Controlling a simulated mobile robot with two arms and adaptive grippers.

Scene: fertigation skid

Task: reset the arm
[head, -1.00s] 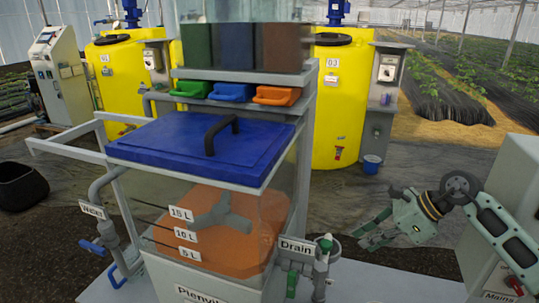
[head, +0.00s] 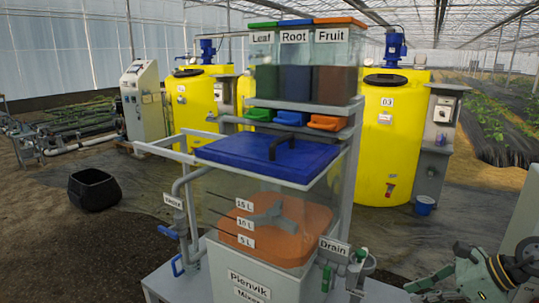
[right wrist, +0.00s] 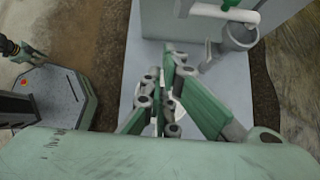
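My right gripper (head: 426,288) shows at the lower right of the head view, green and grey, apart from the skid there. In the right wrist view my right gripper (right wrist: 165,85) points up the picture over a pale platform. Its finger links converge and overlap; the gap at the tips is unclear. I see no object held. A dark arm end with green fingers, my left gripper (right wrist: 27,54), shows small at the upper left of the right wrist view; it is outside the head view.
The mixer tank with a blue lid (head: 268,158) stands at the centre, below Leaf, Root and Fruit containers (head: 308,80). The drain fitting (head: 357,268) and its cup (right wrist: 240,37) are near my right gripper. Yellow tanks (head: 393,150) stand behind. A black tub (head: 93,189) sits on the left floor.

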